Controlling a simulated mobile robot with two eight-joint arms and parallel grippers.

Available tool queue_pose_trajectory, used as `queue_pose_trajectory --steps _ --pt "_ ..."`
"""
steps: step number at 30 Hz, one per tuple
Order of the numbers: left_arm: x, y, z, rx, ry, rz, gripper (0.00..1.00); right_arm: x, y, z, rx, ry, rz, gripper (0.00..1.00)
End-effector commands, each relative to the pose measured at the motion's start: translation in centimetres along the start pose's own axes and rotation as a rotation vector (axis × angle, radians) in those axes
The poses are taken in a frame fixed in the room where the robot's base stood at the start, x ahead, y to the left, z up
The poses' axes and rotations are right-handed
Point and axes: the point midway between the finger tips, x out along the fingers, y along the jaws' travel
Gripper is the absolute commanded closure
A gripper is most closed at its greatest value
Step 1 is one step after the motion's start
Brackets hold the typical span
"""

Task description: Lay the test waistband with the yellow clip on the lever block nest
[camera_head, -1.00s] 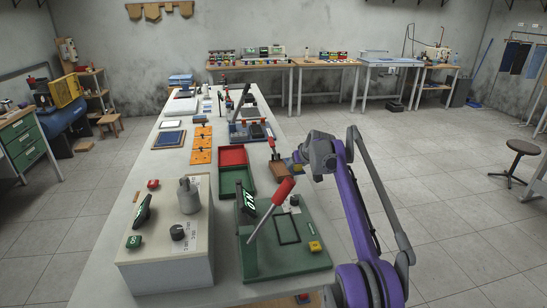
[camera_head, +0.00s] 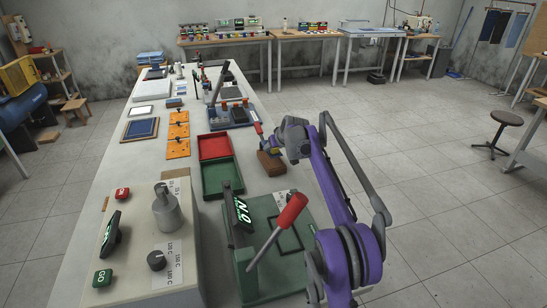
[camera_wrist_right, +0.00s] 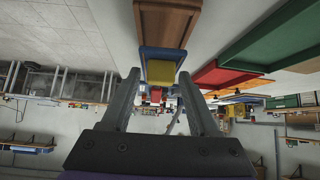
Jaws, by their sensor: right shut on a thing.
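The test waistband is a small blue piece (camera_wrist_right: 148,52) with a yellow clip (camera_wrist_right: 161,72), seen in the right wrist view. My right gripper (camera_wrist_right: 160,84) is shut on the yellow clip, a finger on each side. The blue piece is at the end of a brown block (camera_wrist_right: 168,20); I cannot tell whether they touch. In the head view my right gripper (camera_head: 272,147) is beside the brown block (camera_head: 271,163) on the bench. The green lever block (camera_head: 290,265) with a red-handled lever (camera_head: 292,210) and a dark rectangular outline is in front. My left gripper is not in view.
Red and green trays (camera_head: 221,179) lie left of the brown block. A beige control box (camera_head: 150,245) with a knob and metal cylinder stands at the front left. A blue-based fixture (camera_head: 231,117) stands farther back. Orange plates (camera_head: 178,132) lie to the left.

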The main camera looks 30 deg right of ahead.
Motion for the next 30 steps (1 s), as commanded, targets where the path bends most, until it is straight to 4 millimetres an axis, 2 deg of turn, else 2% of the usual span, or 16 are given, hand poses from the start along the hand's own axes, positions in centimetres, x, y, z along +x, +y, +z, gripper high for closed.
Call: queue_pose_trajectory --steps 9,15,16,18,21,30 --pt "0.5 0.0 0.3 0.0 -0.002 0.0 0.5 2.6 0.0 2.6 0.0 0.0 0.0 1.0" --pt "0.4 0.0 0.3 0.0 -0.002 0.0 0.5 2.7 0.0 2.8 -0.001 -0.001 -0.001 1.0" --pt "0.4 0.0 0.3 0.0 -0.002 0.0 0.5 2.8 0.0 2.8 -0.001 -0.002 -0.001 0.37" --pt "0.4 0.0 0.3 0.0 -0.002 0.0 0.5 2.8 0.0 2.8 -0.001 -0.002 -0.001 0.25" --pt "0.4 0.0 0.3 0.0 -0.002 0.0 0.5 2.7 0.0 2.8 -0.001 -0.001 -0.001 0.09" --pt "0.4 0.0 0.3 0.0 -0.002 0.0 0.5 2.6 0.0 2.7 0.0 0.0 0.0 0.09"
